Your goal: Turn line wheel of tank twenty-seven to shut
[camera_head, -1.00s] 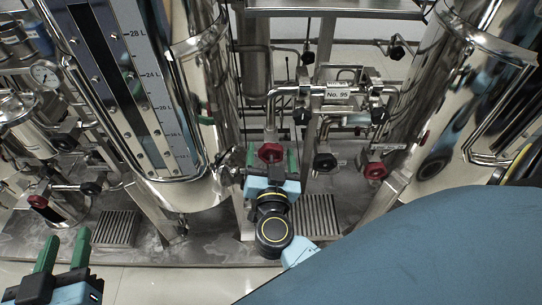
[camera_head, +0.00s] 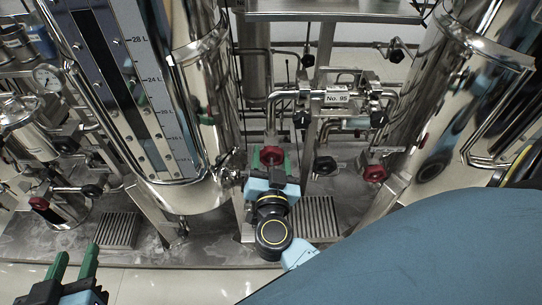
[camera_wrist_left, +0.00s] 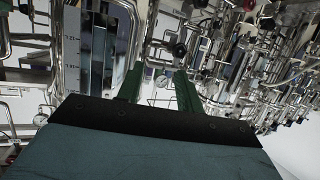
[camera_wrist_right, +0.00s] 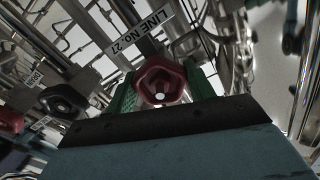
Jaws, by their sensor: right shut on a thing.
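A red line wheel (camera_head: 271,155) sits low on the pipework right of the large gauged tank. In the right wrist view the red wheel (camera_wrist_right: 160,82) lies between the two green fingers, below a plate (camera_wrist_right: 137,33) reading "LINE No." and a number that looks like 27 or 21. My right gripper (camera_head: 271,160) is shut on this wheel, one finger on each side. My left gripper (camera_head: 73,262) is open and empty at the lower left, over the floor, away from the pipework. Its two fingers (camera_wrist_left: 158,88) stand apart in the left wrist view.
Another red wheel (camera_head: 375,173) and a black knob (camera_head: 324,166) stand to the right, under a "No. 95" plate (camera_head: 337,95). A further red wheel (camera_head: 39,203) is at the left. The gauged tank (camera_head: 195,200) rises beside my right gripper. The floor in front is clear.

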